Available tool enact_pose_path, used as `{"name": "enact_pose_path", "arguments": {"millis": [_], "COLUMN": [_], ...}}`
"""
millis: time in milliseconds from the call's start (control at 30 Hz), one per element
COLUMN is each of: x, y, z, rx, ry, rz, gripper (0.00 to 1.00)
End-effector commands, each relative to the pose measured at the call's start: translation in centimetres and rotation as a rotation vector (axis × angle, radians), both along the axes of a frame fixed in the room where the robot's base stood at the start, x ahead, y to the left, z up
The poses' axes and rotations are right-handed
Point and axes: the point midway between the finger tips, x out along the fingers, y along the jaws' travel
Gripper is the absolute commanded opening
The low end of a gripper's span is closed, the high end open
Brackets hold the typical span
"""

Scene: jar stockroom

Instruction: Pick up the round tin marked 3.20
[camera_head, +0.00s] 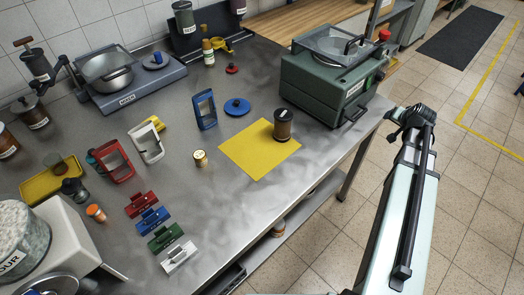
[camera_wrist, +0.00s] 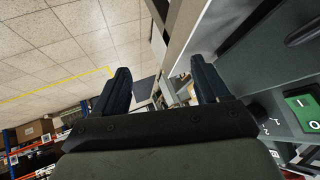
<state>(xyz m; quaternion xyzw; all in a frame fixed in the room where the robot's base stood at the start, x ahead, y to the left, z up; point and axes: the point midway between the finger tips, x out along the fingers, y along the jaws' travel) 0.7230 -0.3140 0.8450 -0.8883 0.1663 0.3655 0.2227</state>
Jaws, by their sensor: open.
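A small round tin (camera_head: 200,158) with a pale lid stands upright on the steel worktop, left of the yellow mat (camera_head: 260,148). Its marking is too small to read, so I cannot confirm 3.20. My gripper (camera_wrist: 162,82) shows in the wrist view with its two dark fingers apart and nothing between them. It points past the green machine, with floor and shelving beyond. In the head view my arm is at the right, off the worktop and well away from the tin. The tin is not in the wrist view.
The green machine (camera_head: 325,85) stands at the worktop's right end. A dark jar (camera_head: 283,125) stands on the mat. Coloured holders (camera_head: 154,219) lie front left. Bare worktop surrounds the tin.

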Motion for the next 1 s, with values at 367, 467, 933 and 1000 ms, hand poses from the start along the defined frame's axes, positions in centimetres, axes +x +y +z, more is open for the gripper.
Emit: {"name": "enact_pose_path", "arguments": {"millis": [367,467,933,1000], "x": [0.1,-0.3,-4.7,-4.8], "y": [8.5,11.2,31.0,33.5], "z": [12.5,15.4,19.5,18.9], "rx": [-0.254,-0.330,-0.601,-0.584], "ry": [-0.070,-0.091,-0.111,-0.098], "rz": [0.396,0.512,1.194,1.244], "gripper": [0.74,0.74,0.74,0.74]}}
